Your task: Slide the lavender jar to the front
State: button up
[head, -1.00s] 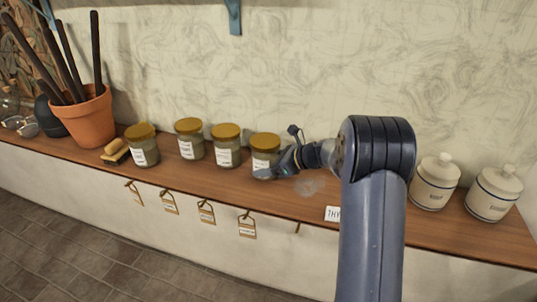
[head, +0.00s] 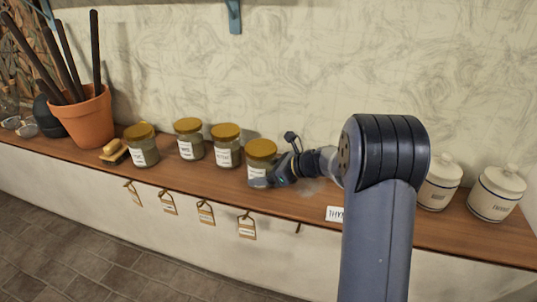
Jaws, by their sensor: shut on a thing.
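Several glass jars with mustard-yellow lids and white labels stand on the wooden shelf (head: 300,205). The label writing is too small to read, so I cannot tell by name which is the lavender jar. My gripper (head: 270,178) is shut on the rightmost jar (head: 259,163), low on its right side. That jar stands upright, nearer the shelf's front edge than the jar (head: 226,153) to its left. The other two jars are the left one (head: 143,152) and the second one (head: 188,145). The far finger is hidden.
Small tags hang from hooks along the front edge, one (head: 246,227) below the held jar. A white card (head: 335,213) is at the edge. White canisters (head: 496,195) stand at right, partly behind my arm.

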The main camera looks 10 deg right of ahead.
jog(key=shift+s+a+b, duration=0.2)
jog(key=shift+s+a, duration=0.15)
jog(key=shift+s, duration=0.25)
jog(key=shift+s+a+b, duration=0.15)
jog(key=shift+s+a, duration=0.15)
jog(key=shift+s, duration=0.25)
jog(key=o, duration=0.7)
jog(key=shift+o, duration=0.2)
jog(key=b+v, duration=0.1)
jog(key=v, duration=1)
jog(key=shift+a, duration=0.1)
